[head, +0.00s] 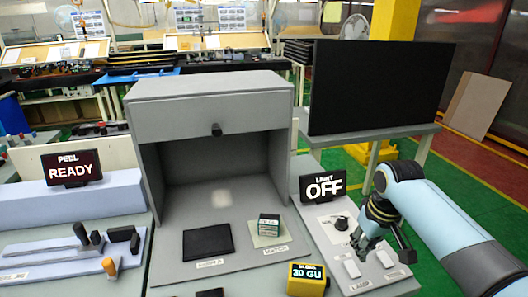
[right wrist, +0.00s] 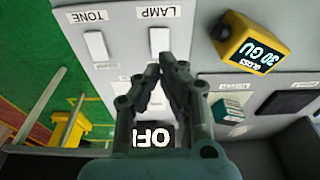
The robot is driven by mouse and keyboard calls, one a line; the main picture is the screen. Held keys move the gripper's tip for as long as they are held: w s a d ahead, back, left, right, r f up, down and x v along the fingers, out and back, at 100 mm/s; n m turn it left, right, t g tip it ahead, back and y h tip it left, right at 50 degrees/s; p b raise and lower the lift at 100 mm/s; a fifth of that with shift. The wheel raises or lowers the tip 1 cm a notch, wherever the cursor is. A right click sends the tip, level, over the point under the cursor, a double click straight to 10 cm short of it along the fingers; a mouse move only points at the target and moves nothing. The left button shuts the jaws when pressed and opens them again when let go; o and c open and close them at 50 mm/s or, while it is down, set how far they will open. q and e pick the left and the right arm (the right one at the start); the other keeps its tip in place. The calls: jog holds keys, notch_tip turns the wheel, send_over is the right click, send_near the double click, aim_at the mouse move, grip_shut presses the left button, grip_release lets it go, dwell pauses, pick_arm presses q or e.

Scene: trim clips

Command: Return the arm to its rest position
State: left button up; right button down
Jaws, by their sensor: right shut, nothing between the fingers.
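My right arm (head: 455,235) comes in from the lower right of the head view. Its gripper (head: 372,243) hangs over the grey switch panel (head: 333,243), near two white rocker switches (head: 352,268). In the right wrist view the gripper (right wrist: 160,66) has its fingertips together with nothing between them. The fingertips show just below the LAMP rocker (right wrist: 159,40), and the TONE rocker (right wrist: 95,45) is left of it. I cannot tell the height of the fingertips above the panel. My left gripper is not in view.
A display reading OFF (head: 323,186) stands behind the panel. A yellow gloss meter (head: 306,278) reading 30 GU is left of the gripper. A grey booth (head: 208,108) holds a dark plate (head: 208,241) and a small stack (head: 268,224). A black screen (head: 375,88) stands behind.

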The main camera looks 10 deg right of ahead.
jog(key=s+a+r+t, duration=0.1)
jog(key=s+r, duration=0.3)
jog(key=s, duration=0.5)
jog(key=s+a+r+h, duration=0.1)
jog(key=s+r, duration=0.2)
jog(key=s, duration=0.5)
jog(key=s+a+r+t, duration=0.1)
jog(key=s+r, duration=0.3)
jog(key=s, duration=0.5)
notch_tip(320, 180, down, 41)
jog(key=s+d+g+b, duration=0.2)
jog(key=b, duration=1.2)
jog(key=s+f+b, duration=0.5)
jog(key=s+f, duration=0.4)
jog(key=f, duration=0.3)
jog(key=s+d+f+g+b, duration=0.1)
jog(key=s+f+b, duration=0.4)
jog(key=s+f, duration=0.4)
notch_tip(320, 180, down, 4)
jog(key=shift+m+b, duration=0.3)
jog(key=shift+s+d, duration=0.1)
